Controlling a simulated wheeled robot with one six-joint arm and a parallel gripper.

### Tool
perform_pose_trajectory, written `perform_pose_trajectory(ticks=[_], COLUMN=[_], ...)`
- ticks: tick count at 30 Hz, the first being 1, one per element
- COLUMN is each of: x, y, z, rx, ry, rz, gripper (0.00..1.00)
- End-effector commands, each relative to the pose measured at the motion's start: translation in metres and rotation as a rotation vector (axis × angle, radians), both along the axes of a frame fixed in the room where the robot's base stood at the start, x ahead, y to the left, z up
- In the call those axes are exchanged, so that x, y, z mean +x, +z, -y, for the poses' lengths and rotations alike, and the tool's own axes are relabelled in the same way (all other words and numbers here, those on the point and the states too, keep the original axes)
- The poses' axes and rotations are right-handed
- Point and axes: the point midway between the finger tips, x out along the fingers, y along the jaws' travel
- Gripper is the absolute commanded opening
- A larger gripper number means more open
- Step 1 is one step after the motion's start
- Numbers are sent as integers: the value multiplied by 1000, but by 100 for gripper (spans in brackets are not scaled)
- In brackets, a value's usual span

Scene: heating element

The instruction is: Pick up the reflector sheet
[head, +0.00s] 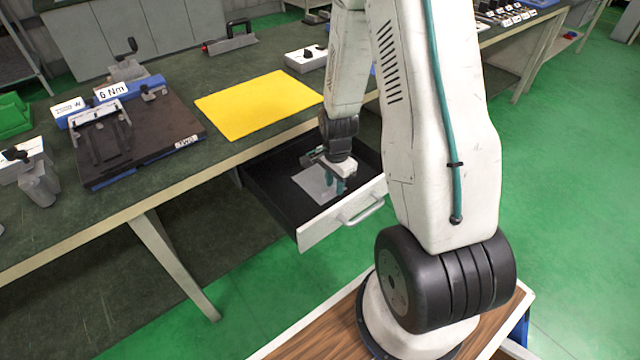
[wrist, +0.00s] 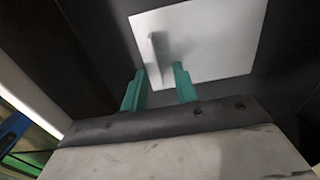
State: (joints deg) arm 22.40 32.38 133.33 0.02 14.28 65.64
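The reflector sheet, seemingly the flat pale grey sheet (head: 311,182), lies on the floor of the open drawer. It fills the upper middle of the wrist view (wrist: 218,45), where a small upright grey tab (wrist: 153,46) and its shadow show on it. My gripper (head: 336,186) is down inside the drawer, over the sheet. Its two teal fingers stand apart with nothing between them in the wrist view (wrist: 160,80). The tab lies beyond the fingertips, in line with the gap. I cannot tell how high the fingertips are above the sheet.
The black drawer (head: 270,196) is pulled out under the green workbench (head: 180,75); its white front has a handle (head: 362,209). Drawer walls stand close around my gripper. On the bench are a yellow mat (head: 258,104), a dark fixture (head: 140,145) and a green bin (head: 14,115).

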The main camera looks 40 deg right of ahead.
Motion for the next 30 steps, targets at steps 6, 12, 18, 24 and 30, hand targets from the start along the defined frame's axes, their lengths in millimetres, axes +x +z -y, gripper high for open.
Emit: perform_pose_trajectory(ticks=[6,12,18,24,30], x=[0,0,0,1,1], y=[0,0,1,11,42], z=[0,0,0,0,1], rx=[0,0,0,-1,-2], ry=[0,0,0,0,0], rz=[0,0,0,2,5], gripper=[18,0,0,0,0])
